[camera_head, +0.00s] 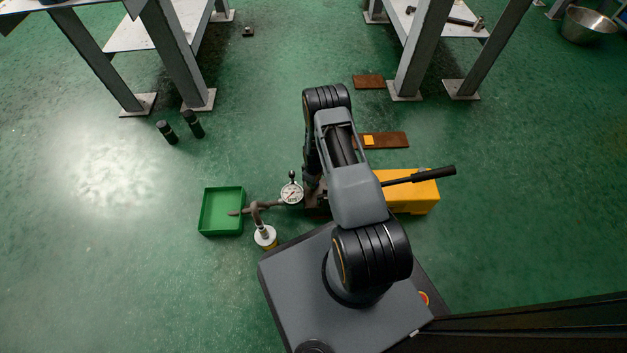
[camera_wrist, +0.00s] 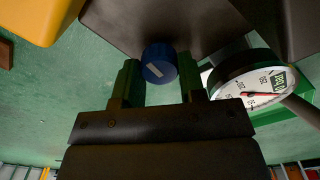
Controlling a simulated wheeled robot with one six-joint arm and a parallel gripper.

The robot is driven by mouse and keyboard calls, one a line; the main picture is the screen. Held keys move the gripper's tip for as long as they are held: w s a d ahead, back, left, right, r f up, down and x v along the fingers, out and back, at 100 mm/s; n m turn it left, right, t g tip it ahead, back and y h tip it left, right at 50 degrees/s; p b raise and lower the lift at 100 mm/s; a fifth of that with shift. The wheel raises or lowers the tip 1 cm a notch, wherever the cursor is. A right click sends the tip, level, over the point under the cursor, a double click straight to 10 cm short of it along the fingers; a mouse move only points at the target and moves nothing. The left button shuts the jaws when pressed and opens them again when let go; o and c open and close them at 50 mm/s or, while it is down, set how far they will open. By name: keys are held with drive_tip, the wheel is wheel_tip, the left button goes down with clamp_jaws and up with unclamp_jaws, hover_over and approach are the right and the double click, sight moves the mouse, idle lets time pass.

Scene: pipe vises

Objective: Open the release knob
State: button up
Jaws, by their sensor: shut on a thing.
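The blue release knob (camera_wrist: 159,63), with a pale pointer mark on its face, shows in the wrist view. It sits below a dark body (camera_wrist: 140,20). My gripper (camera_wrist: 158,75) is shut on the knob, with one finger on each side of it. A round white pressure gauge (camera_wrist: 248,90) with a red needle is close to the right finger. In the head view, the gauge (camera_head: 291,193) stands left of my arm. My arm hides the knob and most of the gripper there. The yellow pump body (camera_head: 414,194) with a black lever (camera_head: 432,173) is right of my arm.
A green tray (camera_head: 222,211) lies on the floor to the left, beside a white-topped cylinder (camera_head: 265,236). Two black cylinders (camera_head: 180,130) stand farther left. Table legs (camera_head: 177,55) rise at the back. A rust-brown plate (camera_head: 388,140) lies behind the yellow body.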

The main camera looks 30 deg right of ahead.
drive_tip(key=shift+w, duration=0.2)
drive_tip(key=o, duration=0.9)
drive_tip(key=shift+s, duration=0.1)
wheel_tip(320, 180, up, 14)
drive_tip(key=p, duration=0.6)
drive_tip(key=shift+f, duration=0.1)
